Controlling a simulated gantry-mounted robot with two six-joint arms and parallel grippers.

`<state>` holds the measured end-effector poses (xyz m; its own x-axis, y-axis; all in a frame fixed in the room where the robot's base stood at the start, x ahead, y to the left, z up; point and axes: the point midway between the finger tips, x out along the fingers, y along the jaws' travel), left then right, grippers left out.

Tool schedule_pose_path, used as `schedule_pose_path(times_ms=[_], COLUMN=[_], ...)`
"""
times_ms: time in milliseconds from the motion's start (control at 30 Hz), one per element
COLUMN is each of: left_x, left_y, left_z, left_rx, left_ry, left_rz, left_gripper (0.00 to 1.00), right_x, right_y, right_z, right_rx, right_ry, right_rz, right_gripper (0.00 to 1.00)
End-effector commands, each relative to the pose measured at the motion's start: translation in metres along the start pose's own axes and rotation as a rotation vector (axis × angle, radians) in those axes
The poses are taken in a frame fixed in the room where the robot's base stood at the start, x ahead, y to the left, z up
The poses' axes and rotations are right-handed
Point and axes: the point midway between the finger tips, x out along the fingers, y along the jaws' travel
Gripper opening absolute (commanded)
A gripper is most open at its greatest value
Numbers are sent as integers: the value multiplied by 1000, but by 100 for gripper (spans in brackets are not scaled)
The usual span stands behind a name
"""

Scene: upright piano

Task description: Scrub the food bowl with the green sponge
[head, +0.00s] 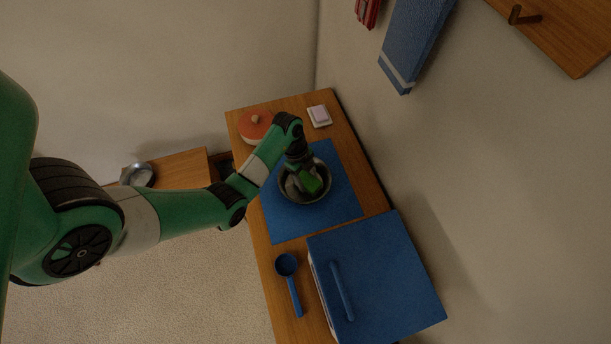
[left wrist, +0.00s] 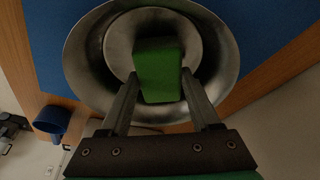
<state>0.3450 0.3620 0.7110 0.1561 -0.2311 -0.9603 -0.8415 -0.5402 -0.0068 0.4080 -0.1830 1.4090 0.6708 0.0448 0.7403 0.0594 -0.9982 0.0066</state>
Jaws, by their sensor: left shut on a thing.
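The metal food bowl (head: 289,193) sits on a blue mat (head: 340,208) on the wooden table, and its rim and inside show in the left wrist view (left wrist: 82,62). My left gripper (head: 303,172) reaches down into the bowl. In the left wrist view my left gripper (left wrist: 158,90) is shut on the green sponge (left wrist: 158,68), which lies between its fingers over the bowl's floor. The sponge (head: 312,184) shows inside the bowl in the head view. Whether it touches the metal I cannot tell. My right gripper is not in view.
A red-lidded container (head: 254,127) and a soap dish (head: 319,117) are at the far end. A metal bowl (head: 138,174) sits on a lower wooden surface at left. A blue towel (head: 414,40) hangs on the wall.

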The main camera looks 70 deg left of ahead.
Motion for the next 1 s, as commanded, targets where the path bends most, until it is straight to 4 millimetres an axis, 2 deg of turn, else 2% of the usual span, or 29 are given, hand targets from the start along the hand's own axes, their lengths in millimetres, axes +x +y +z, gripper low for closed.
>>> schedule_pose_path(times_ms=[167,233,300,1000], left_x=[-2,-9,-26,-76], left_y=[-1,0,-1,-2], left_z=[-3,-6,-11,-30], left_rx=[0,0,4,12], left_ry=[-3,-1,-4,-3], left_rz=[2,5,-1,5], left_gripper=[3,3,3,3], right_x=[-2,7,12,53], right_y=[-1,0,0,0], right_z=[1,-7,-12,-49], right_rx=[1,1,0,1], right_ry=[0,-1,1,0], right_rz=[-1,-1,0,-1], right_gripper=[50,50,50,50])
